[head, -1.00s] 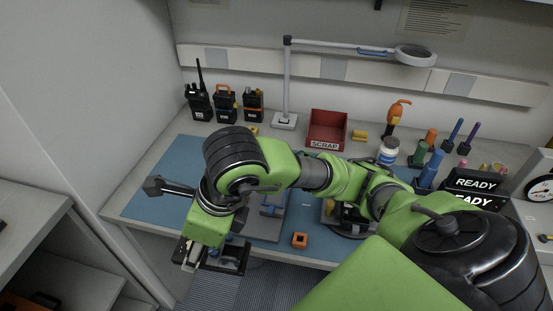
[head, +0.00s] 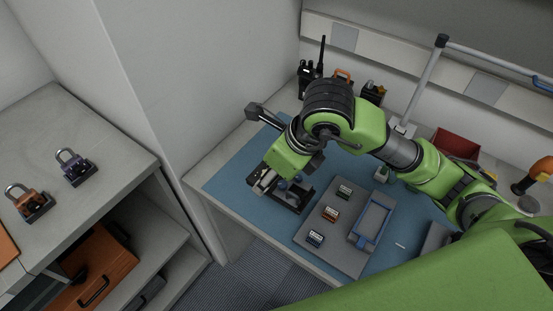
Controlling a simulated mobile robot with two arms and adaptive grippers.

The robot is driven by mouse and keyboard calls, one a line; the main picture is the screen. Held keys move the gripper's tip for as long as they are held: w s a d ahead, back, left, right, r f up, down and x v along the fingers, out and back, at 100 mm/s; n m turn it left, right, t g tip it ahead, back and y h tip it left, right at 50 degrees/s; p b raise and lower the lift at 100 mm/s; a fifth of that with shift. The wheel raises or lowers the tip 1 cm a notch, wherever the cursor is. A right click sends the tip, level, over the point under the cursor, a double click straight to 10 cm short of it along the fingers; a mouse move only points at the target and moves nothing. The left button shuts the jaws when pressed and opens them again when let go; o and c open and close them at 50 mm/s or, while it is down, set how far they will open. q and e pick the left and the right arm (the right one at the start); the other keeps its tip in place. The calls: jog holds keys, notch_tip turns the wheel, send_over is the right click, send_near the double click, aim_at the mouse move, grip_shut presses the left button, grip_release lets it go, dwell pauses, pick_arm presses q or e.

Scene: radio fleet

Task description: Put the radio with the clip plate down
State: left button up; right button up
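My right arm reaches in from the right, and its gripper (head: 288,192) hangs over the left part of the blue mat (head: 232,185). A dark boxy shape with blue parts shows at the gripper; I cannot tell radio from fingers there, nor whether they are closed. A black radio with a tall antenna (head: 311,78) stands at the back. No clip plate can be made out. My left gripper is out of view.
A red bin (head: 455,144) is at the right. A left-hand cabinet holds an orange padlock (head: 32,207) and a purple padlock (head: 76,170). The mat's left end is bare.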

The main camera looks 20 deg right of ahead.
jog(key=w+f, duration=0.2)
jog(key=w, duration=0.1)
jog(key=w+d+f+p, duration=0.1)
jog(key=w+f, duration=0.1)
jog(key=w, duration=0.1)
jog(key=w+f+p, duration=0.1)
jog(key=w+f, duration=0.2)
jog(key=shift+d+f, duration=0.1)
jog(key=shift+d, duration=0.3)
jog(key=shift+w+f, duration=0.2)
jog(key=shift+f, duration=0.1)
notch_tip(320, 180, down, 2)
jog(key=shift+f+p, duration=0.1)
jog(key=shift+p, duration=0.7)
jog(key=shift+f, duration=0.45)
jog(key=o, duration=1.4)
jog(key=shift+c, duration=0.2)
